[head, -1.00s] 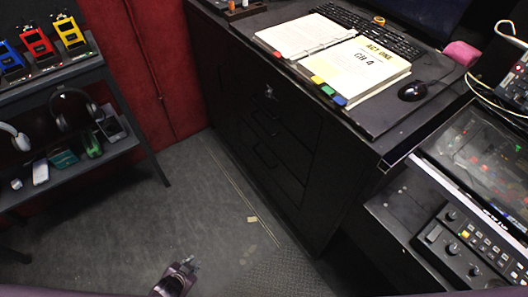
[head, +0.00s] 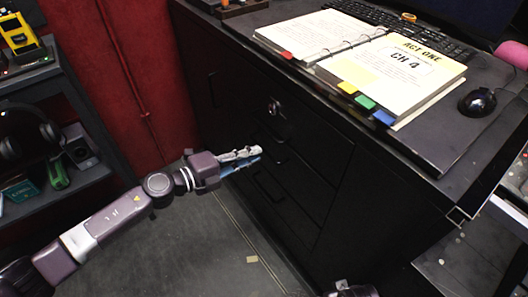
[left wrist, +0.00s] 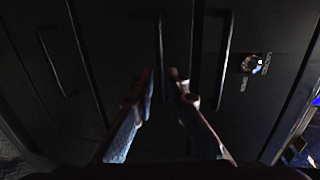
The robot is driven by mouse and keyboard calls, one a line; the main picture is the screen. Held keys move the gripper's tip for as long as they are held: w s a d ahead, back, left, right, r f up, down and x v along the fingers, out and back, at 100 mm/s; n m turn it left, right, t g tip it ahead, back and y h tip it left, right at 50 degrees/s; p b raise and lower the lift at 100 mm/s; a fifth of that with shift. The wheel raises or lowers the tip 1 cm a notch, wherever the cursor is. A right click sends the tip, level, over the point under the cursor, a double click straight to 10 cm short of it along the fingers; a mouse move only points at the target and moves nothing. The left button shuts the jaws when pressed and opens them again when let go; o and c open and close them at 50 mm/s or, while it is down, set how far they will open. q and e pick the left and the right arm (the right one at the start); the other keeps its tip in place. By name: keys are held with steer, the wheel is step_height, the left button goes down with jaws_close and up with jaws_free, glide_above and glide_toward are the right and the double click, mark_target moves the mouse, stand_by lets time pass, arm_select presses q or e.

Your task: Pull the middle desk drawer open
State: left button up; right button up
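The black desk has a stack of drawers on its front. The middle drawer (head: 295,178) has a dark bar handle, which stands upright in the left wrist view (left wrist: 160,50). My left gripper (head: 250,155) is at the drawer front by this handle. In the left wrist view its two fingers (left wrist: 161,75) are apart, one on each side of the handle's line; I cannot tell whether they touch it. The drawer looks closed. Only a piece of my right gripper (head: 352,290) shows at the bottom edge of the head view.
The bottom drawer's handle (head: 267,187) is below. An open binder (head: 390,70) and a mouse (head: 477,102) lie on the desk. A shelf (head: 85,180) stands left; the floor between is clear.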

mark_target(263, 149)
arm_select(q)
steer(key=shift+x, duration=2.4)
arm_select(e)
steer(key=shift+w+r, duration=0.2)
steer(key=shift+r, duration=0.3)
steer(key=shift+w+r, duration=0.15)
steer(key=shift+r, duration=0.3)
arm_select(q)
steer(key=shift+c, duration=0.2)
steer(key=shift+a, duration=0.1)
jaws_close()
arm_select(e)
steer(key=shift+f, duration=0.1)
